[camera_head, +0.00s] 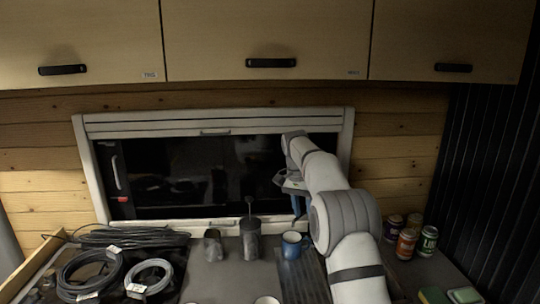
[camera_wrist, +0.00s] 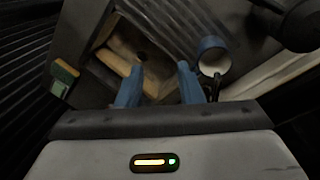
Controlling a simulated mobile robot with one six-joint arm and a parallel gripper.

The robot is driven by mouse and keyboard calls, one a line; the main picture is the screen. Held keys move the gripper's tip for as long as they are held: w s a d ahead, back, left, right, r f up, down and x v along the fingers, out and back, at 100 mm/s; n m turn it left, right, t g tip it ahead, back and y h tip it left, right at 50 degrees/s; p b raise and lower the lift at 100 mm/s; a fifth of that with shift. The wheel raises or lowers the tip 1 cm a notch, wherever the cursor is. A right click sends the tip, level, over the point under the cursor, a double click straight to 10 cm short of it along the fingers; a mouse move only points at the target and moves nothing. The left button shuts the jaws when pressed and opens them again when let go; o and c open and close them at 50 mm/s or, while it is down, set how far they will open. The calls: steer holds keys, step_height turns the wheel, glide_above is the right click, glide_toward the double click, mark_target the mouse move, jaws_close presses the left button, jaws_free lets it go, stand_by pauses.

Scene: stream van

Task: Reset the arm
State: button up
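My arm reaches up from the lower right of the head view toward the window. My gripper (camera_head: 296,203) points down in front of the window, above the counter and near the blue mug (camera_head: 291,246). In the wrist view my gripper (camera_wrist: 160,84) shows two blue fingers spread apart with nothing held between them. The blue mug also shows there (camera_wrist: 210,52), just beyond the right finger and apart from it.
Wooden cupboards (camera_head: 268,40) hang above the window (camera_head: 200,170). A dark canister (camera_head: 250,239) and a smaller cup (camera_head: 213,246) stand left of the mug. Coiled cables (camera_head: 88,275) lie at left. Several cans (camera_head: 406,243) and sponges (camera_head: 465,295) are at right.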

steer(key=s+d+r+n+t+y+b, duration=0.1)
steer(key=s+d+r+n, duration=0.15)
steer(key=s, duration=0.65)
steer(key=s+d+r+n+t, duration=0.15)
steer(key=s+r, duration=0.25)
steer(key=s, duration=0.6)
steer(key=s+f+n+t, duration=0.1)
steer(key=s+f, duration=0.3)
steer(key=s, duration=0.7)
steer(key=s+f+n+t+b, duration=0.1)
steer(key=s+f, duration=0.4)
steer(key=s, duration=0.6)
steer(key=shift+s+d+n+y, duration=0.2)
steer(key=shift+d+n+y, duration=0.15)
steer(key=shift+n, duration=0.55)
